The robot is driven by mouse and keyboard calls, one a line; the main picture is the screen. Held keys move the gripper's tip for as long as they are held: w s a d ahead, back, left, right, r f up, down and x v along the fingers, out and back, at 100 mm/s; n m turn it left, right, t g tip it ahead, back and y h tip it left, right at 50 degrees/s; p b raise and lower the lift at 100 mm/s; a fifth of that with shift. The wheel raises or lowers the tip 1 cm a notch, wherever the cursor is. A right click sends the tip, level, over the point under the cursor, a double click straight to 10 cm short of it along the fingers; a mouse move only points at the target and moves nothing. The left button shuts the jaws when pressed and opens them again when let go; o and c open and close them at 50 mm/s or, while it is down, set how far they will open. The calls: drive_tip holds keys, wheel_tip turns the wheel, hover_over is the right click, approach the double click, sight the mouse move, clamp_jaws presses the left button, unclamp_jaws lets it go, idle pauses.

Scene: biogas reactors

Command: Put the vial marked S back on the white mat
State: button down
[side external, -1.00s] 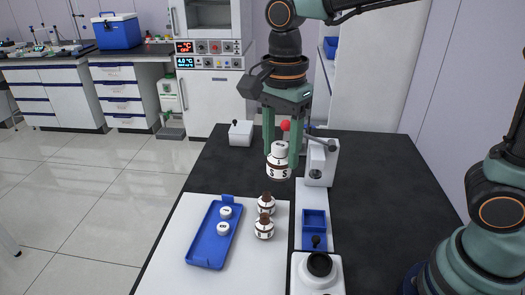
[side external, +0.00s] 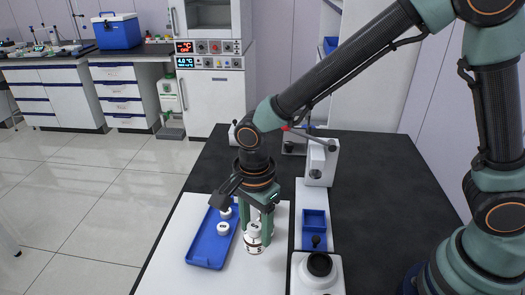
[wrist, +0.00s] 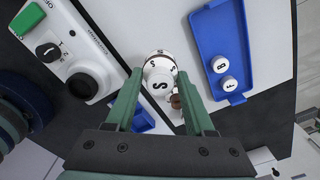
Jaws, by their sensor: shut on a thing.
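The vial marked S (side external: 253,241) is white with a white cap and dark bands. In the wrist view the vial (wrist: 158,84) shows its S from above. My gripper (side external: 257,228) is shut on it, one finger on each side, and it stands roughly upright. It is over the white mat (side external: 200,278), just right of the blue tray; I cannot tell whether its base touches the mat. A brown-capped vial (wrist: 176,101) shows beside it in the wrist view, mostly hidden by the held vial and a finger.
The blue tray (side external: 199,260) on the mat holds two white caps (side external: 222,228). To the right stand a small blue holder (side external: 314,219) and a white device with a black knob (side external: 319,265). The near part of the mat is clear.

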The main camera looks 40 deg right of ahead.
sight(256, 244)
drive_tip(key=shift+f, duration=2.55)
drive_tip(key=shift+f, duration=0.1)
drive_tip(key=shift+c, duration=1.3)
unclamp_jaws()
